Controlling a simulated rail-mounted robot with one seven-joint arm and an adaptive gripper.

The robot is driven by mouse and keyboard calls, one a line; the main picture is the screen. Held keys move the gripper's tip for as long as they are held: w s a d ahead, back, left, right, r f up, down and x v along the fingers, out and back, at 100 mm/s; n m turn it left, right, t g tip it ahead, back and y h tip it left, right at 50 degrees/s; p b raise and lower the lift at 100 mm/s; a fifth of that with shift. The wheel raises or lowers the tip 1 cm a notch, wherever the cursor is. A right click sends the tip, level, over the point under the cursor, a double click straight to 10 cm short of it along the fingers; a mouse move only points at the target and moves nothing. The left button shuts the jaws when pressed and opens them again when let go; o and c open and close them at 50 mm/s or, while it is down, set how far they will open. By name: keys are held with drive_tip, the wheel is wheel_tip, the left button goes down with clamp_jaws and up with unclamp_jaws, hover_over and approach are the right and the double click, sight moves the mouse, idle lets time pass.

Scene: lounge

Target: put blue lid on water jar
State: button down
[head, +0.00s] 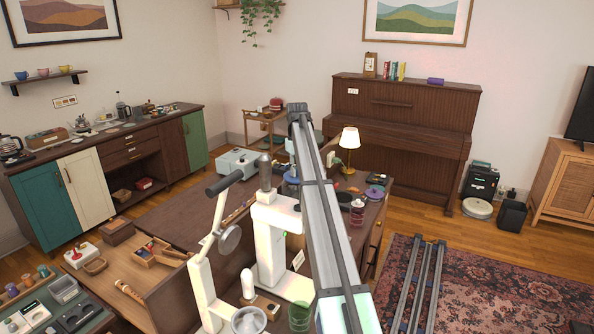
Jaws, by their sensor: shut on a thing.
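My gripper cannot be made out; a long grey beam across the middle and white parts with dark joints hide much of the work area. A small blue round piece (291,180) shows just left of the beam on the dark desk, partly covered. I cannot tell whether it is the blue lid. The water jar cannot be told apart with certainty. A reddish jar (357,213) stands on the desk right of the beam, and a purple round lid-like thing (375,192) lies further right.
A lit lamp (349,139) stands at the back of the desk (372,222). A pale blue-grey box (238,161) is left of the beam. A piano (402,125) stands by the back wall. Floor rails (420,280) cross the patterned rug (490,295) at the right.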

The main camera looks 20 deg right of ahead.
drive_tip(key=shift+f, duration=0.6)
drive_tip(key=c, duration=0.9)
unclamp_jaws()
drive_tip(key=shift+c, duration=0.2)
drive_tip(key=shift+r+p, duration=1.4)
drive_tip(key=shift+r, duration=1.6)
